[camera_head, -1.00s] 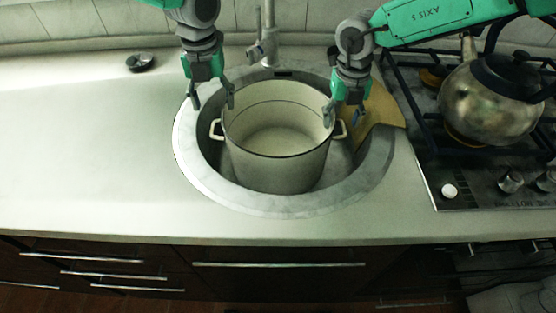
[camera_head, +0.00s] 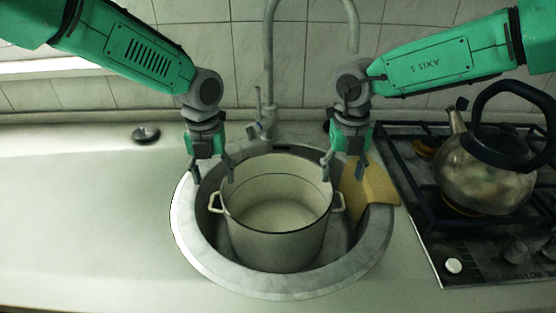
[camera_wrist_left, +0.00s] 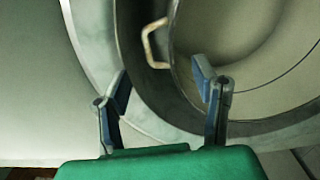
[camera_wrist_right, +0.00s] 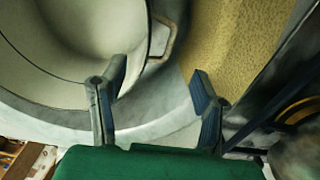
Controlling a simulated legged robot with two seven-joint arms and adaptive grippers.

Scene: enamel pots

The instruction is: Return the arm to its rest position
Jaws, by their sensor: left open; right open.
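A white enamel pot (camera_head: 277,242) with a dark rim and two side handles stands upright in the round sink. My left gripper (camera_head: 212,178) is open and empty above the pot's left side; in the left wrist view its fingers (camera_wrist_left: 162,100) are apart, with the left handle (camera_wrist_left: 151,45) beyond them. My right gripper (camera_head: 345,177) is open and empty above the pot's right side; in the right wrist view its fingers (camera_wrist_right: 157,95) are apart, with the right handle (camera_wrist_right: 165,40) beyond them. Neither gripper holds a handle. The pot also shows in the right wrist view (camera_wrist_right: 75,45).
The round metal sink (camera_head: 190,254) surrounds the pot, and a tap (camera_head: 268,100) rises behind it. A tan board (camera_head: 376,184) lies at the sink's right. A kettle (camera_head: 483,172) stands on the hob (camera_head: 440,235). The counter (camera_head: 85,220) at left is mostly clear.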

